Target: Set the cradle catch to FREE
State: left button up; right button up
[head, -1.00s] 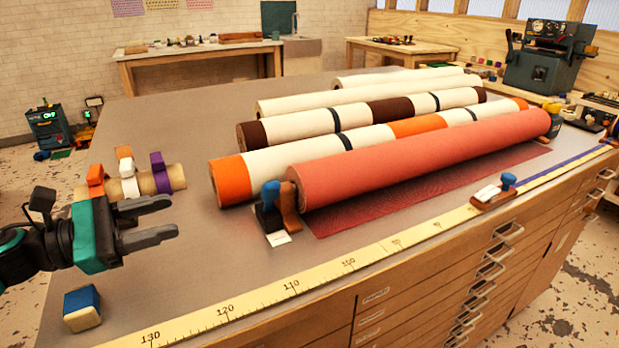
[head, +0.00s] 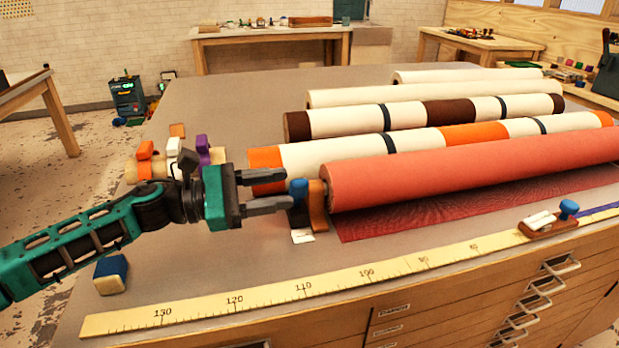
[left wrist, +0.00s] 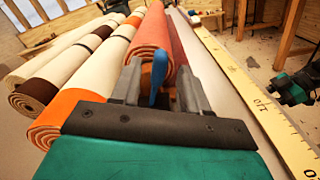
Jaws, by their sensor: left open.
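The cradle catch is a blue-topped lever (head: 298,188) on a dark block at the near left end of the red roll (head: 460,168), beside the brown cradle end (head: 318,206). A small white label (head: 302,237) lies at its foot; its writing is too small to read. My left gripper (head: 288,205) is open and level, its fingertips at the catch. In the left wrist view, the blue lever (left wrist: 158,72) stands between the two open fingers (left wrist: 160,92). I cannot tell whether either finger touches it. My right gripper's fingers do not show.
Striped and cream rolls (head: 360,145) lie behind the red one. Orange, white and purple clips (head: 175,155) stand left behind my gripper. A blue-and-cream block (head: 110,275) and a yellow measuring strip (head: 240,300) lie nearer the front edge. A blue-knobbed brown tool (head: 548,220) sits on the strip.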

aim_at(308, 195)
pick_arm(q)
jog(key=x, duration=0.6)
jog(key=shift+d+p, duration=0.1)
jog(key=shift+p, duration=0.25)
jog(key=shift+c, duration=0.2)
grip_shut()
